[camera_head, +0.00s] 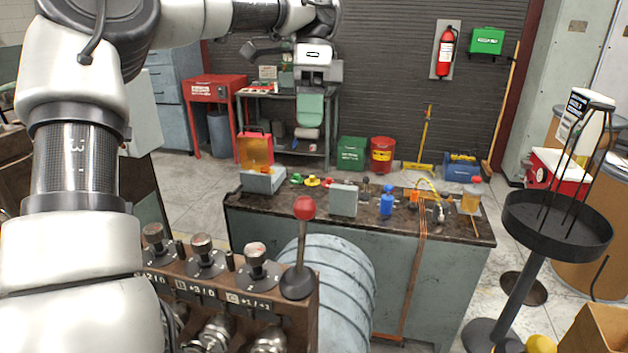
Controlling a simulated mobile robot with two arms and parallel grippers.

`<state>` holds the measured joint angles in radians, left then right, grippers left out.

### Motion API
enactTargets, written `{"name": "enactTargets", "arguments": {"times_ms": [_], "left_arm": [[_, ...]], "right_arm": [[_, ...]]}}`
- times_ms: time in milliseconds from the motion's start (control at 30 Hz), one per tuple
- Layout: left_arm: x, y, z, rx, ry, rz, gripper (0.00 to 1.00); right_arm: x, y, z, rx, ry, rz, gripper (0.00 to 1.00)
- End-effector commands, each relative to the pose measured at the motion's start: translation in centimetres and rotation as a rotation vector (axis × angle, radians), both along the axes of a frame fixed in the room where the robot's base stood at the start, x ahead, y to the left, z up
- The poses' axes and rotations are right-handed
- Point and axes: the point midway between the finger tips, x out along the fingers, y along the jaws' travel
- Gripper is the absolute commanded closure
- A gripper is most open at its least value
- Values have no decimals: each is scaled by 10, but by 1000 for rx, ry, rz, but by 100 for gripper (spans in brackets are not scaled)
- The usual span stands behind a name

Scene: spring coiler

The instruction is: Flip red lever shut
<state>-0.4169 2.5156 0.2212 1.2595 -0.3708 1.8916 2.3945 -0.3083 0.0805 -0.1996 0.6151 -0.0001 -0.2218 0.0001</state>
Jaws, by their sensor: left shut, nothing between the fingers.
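The red lever's ball knob (304,208) stands on a dark stem rising from a round dark base (297,284). The lever is nearly upright, at the right end of the brown control panel (225,299) in the foreground. My left arm comes in from the left, passes above the panel and reaches to the top middle. My left gripper (312,80) is small and far off there, above and well beyond the red knob, not touching it. It is shut and empty; its fingertips are hard to make out against the bench clutter. My right gripper is out of view.
Several grip knobs (205,255) stand on the panel left of the lever. A large ribbed grey cylinder (335,290) lies just behind and right of it. A dark-topped workbench (460,228) with small parts stands beyond. A black round tray stand (555,235) is at right.

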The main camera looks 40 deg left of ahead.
Motion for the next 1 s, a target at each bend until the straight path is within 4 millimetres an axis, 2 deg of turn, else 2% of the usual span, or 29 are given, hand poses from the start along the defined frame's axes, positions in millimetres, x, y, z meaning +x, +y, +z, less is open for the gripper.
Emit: {"name": "enactTargets", "arguments": {"times_ms": [267, 467, 733, 800, 1000], "left_arm": [[-4, -2, -10, -4, 0, -2, 100], [-17, -13, -41, -6, 3, -3, 100], [-37, -29, -92, -6, 1, -3, 100], [-45, -36, -83, -6, -4, -3, 100], [-61, -49, -82, -4, -3, -1, 100]], "right_arm": [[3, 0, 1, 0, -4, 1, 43], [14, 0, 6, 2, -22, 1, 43], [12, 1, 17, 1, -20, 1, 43], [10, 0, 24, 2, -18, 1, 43], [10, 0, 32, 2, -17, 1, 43]]}}
